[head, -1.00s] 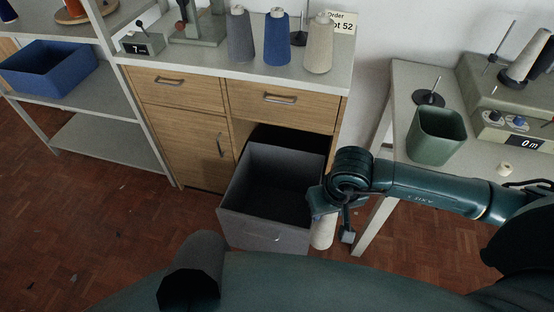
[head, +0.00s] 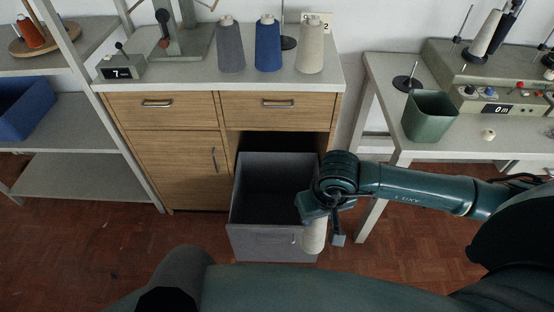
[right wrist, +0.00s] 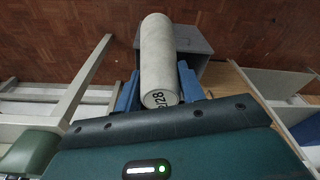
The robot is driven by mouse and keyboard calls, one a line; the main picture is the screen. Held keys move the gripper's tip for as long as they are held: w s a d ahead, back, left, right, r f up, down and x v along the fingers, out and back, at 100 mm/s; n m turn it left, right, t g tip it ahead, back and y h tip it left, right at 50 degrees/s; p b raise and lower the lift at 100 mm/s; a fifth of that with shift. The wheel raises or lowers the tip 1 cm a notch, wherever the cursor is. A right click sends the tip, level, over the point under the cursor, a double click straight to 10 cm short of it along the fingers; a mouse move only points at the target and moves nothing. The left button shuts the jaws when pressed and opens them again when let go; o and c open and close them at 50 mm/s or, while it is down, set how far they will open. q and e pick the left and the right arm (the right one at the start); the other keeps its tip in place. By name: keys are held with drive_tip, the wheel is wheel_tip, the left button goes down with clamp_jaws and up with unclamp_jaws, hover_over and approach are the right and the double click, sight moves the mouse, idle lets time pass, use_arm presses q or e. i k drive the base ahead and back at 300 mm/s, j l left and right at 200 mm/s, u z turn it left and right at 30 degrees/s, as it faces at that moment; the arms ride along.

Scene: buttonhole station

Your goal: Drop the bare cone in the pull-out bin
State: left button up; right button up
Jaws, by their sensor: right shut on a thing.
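The bare cone (head: 314,240) is a pale, off-white tapered tube. My right gripper (head: 320,222) is shut on it. In the right wrist view the cone (right wrist: 158,55) lies between the two blue fingers (right wrist: 158,88), its end marked with dark characters facing the camera. The pull-out bin (head: 255,242) is a grey open box drawn out under the right drawer; its visible inside looks empty. In the head view the cone overlaps the bin's front right corner; I cannot tell its height over the rim. My left gripper is not in view.
Grey, blue and cream thread cones (head: 268,45) stand on the counter (head: 190,72) above the bin. A green bin (head: 428,117) stands on the side table (head: 385,75) at right, by a machine. A shelf with a blue box (head: 25,108) is at left.

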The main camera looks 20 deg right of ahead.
sight(279, 220)
drive_tip(key=i+j+z, duration=0.4)
drive_tip(key=i+j, duration=0.15)
drive_tip(key=j, duration=0.25)
drive_tip(key=i+j+z, duration=0.1)
drive_tip(key=i, duration=0.25)
drive_tip(key=j, duration=0.1)
